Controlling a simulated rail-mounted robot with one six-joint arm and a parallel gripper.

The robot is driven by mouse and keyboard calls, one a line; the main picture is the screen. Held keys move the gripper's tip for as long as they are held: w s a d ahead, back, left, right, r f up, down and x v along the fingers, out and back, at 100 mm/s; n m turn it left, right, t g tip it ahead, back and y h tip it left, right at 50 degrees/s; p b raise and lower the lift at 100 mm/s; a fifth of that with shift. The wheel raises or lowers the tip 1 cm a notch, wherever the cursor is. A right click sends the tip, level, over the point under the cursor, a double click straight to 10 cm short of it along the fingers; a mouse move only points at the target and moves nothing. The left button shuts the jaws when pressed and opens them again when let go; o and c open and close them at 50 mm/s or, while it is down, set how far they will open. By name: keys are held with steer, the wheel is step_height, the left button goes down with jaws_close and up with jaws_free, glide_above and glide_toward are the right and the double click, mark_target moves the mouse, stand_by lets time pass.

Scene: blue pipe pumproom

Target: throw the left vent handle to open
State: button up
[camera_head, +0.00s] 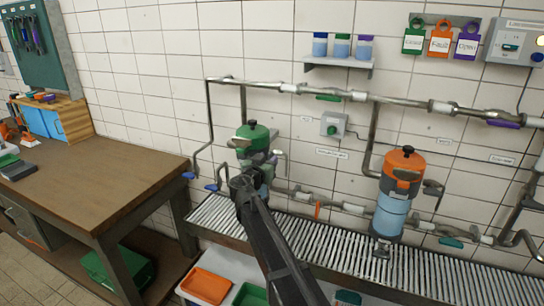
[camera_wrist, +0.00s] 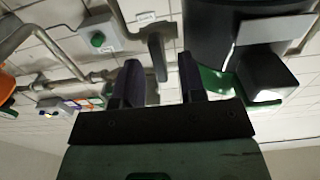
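The left filter housing with a green lid (camera_head: 252,135) stands on the grating, partly hidden behind my arm. A short grey lever, which looks like the left vent handle (camera_head: 279,154), sticks out at its right side. My gripper (camera_head: 258,165) is at the front of this housing, its fingers hard to make out there. In the wrist view, which is upside down, my gripper (camera_wrist: 161,82) has its two dark fingers apart. The grey lever (camera_wrist: 157,52) points down into the gap between the fingertips; I cannot tell whether it touches either finger.
An orange-lidded housing (camera_head: 399,180) stands to the right. Pipes (camera_head: 300,89) with coloured handles run along the wall. A grey button box (camera_head: 333,125) is close by and shows in the wrist view (camera_wrist: 97,40). A wooden workbench (camera_head: 85,185) is at the left.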

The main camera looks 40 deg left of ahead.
mark_target(271, 156)
steer(key=x, duration=0.4)
jaws_close()
steer(key=shift+n, duration=0.3)
steer(key=n, duration=0.3)
steer(key=shift+n, duration=0.4)
steer(key=n, duration=0.4)
steer(key=shift+a+f, duration=0.1)
steer(key=shift+a, duration=0.05)
steer(key=n, duration=0.5)
steer(key=shift+s+f, duration=0.1)
steer(key=n, duration=0.4)
steer(key=shift+f+n, duration=0.1)
steer(key=shift+n, duration=0.2)
steer(key=shift+b, duration=0.3)
